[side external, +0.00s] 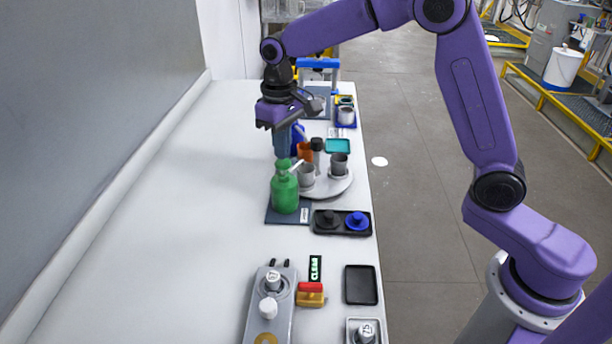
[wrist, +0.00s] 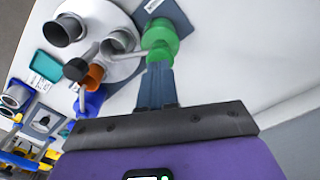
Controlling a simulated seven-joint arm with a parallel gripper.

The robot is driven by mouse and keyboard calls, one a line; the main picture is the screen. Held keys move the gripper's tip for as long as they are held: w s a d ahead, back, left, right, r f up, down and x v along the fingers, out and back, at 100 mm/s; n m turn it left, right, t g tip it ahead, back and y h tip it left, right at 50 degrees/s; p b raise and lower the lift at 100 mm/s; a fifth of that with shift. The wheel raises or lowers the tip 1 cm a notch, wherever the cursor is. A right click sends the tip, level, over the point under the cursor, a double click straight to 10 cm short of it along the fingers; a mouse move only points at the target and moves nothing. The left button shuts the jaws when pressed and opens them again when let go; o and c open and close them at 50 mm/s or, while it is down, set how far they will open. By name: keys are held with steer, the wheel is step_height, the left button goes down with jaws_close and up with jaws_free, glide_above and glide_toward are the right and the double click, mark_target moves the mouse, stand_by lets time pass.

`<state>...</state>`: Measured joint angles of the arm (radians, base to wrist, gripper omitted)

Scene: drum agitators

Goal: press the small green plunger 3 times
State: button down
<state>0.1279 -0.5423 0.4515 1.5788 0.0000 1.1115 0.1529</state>
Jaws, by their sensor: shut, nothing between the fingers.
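The green pump bottle (side external: 285,193) stands upright on a dark mat (side external: 275,216). Its small green plunger (side external: 282,165) is on top, with a pale spout pointing right. In the wrist view the plunger (wrist: 158,52) is right at my fingertips, with the wider green body (wrist: 161,34) behind it. My gripper (side external: 282,155) is shut and empty, its blue fingers pointing down just above the plunger. In the wrist view the fingers (wrist: 158,64) overlap the plunger's lower edge. I cannot tell whether they touch it.
A round white tray (side external: 335,188) with grey cups and an orange cup (side external: 305,150) stands close behind right. A blue bottle (side external: 298,138) is behind the fingers. A black tray (side external: 343,231) with black and blue knobs lies in front right. The table's left side is clear.

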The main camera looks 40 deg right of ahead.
mark_target(283, 162)
steer(key=shift+f, duration=1.5)
steer(key=shift+r, duration=1)
steer(key=shift+f, duration=0.1)
